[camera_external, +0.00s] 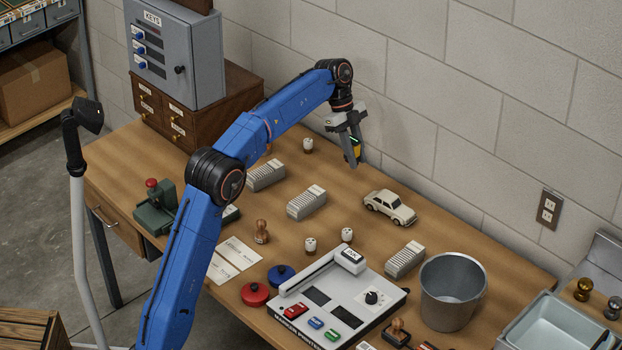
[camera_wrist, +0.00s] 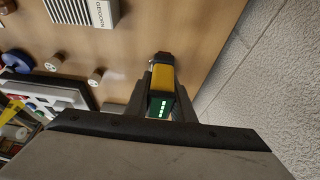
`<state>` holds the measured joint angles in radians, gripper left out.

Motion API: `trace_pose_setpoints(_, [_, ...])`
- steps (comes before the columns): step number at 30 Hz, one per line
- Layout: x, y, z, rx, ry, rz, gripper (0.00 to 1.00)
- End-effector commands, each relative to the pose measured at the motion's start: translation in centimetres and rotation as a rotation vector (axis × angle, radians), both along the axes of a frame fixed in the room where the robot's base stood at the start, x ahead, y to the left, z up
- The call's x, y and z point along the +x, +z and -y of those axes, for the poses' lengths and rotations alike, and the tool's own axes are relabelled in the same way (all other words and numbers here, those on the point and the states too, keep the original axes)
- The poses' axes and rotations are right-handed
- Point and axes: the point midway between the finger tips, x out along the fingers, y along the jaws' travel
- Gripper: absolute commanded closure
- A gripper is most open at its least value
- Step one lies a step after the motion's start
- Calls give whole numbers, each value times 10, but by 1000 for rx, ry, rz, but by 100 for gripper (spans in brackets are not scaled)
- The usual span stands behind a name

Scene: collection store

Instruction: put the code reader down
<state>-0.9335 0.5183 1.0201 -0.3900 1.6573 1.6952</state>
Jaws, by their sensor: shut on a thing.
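The code reader (camera_external: 355,149) is a small yellow and black device with a lit green display. My gripper (camera_external: 352,154) is shut on it, near the back wall, over the far side of the wooden table (camera_external: 375,248). In the wrist view the code reader (camera_wrist: 162,76) lies between the two fingers (camera_wrist: 163,98), its yellow body pointing away and its green display toward the camera. It appears to be held above the table top; the exact gap cannot be told. The fingers hide part of its sides.
A white toy car (camera_external: 389,207) stands right of my gripper. The block wall (camera_external: 430,110) is close behind. A metal bucket (camera_external: 452,290) and a white press device (camera_external: 345,300) stand nearer the front.

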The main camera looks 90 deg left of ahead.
Motion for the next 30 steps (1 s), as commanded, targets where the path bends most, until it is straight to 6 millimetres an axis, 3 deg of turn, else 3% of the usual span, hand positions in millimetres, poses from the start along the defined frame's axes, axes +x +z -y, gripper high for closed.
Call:
trace_pose_setpoints(5, [5,-9,-7,-1,0,-1,100])
trace_pose_setpoints(12, [5,-47,-7,-2,0,-2,100])
trace_pose_setpoints(20, [6,-65,-7,0,0,0,100])
trace_pose_setpoints(30, [5,-103,-7,0,0,0,100])
